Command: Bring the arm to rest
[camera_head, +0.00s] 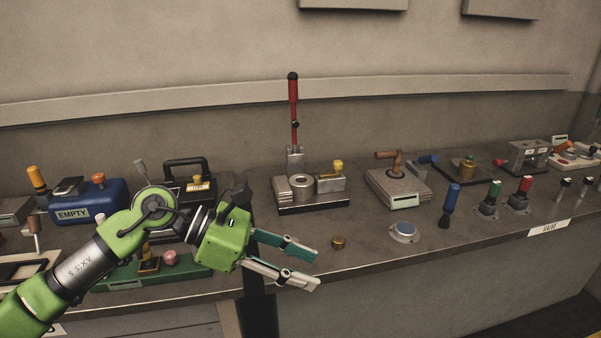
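My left arm comes in from the lower left and reaches over the workbench (370,262). My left gripper (318,268) is open and empty, with a clear gap between its two fingers. It points right, over the bench's front edge. A small brass cylinder (338,242) stands on the bench just beyond the fingertips, apart from them. My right arm and gripper are not in view.
A fixture with an upright red lever (294,98) stands behind the gripper. A blue box marked EMPTY (95,205) and a green base (187,276) are left.

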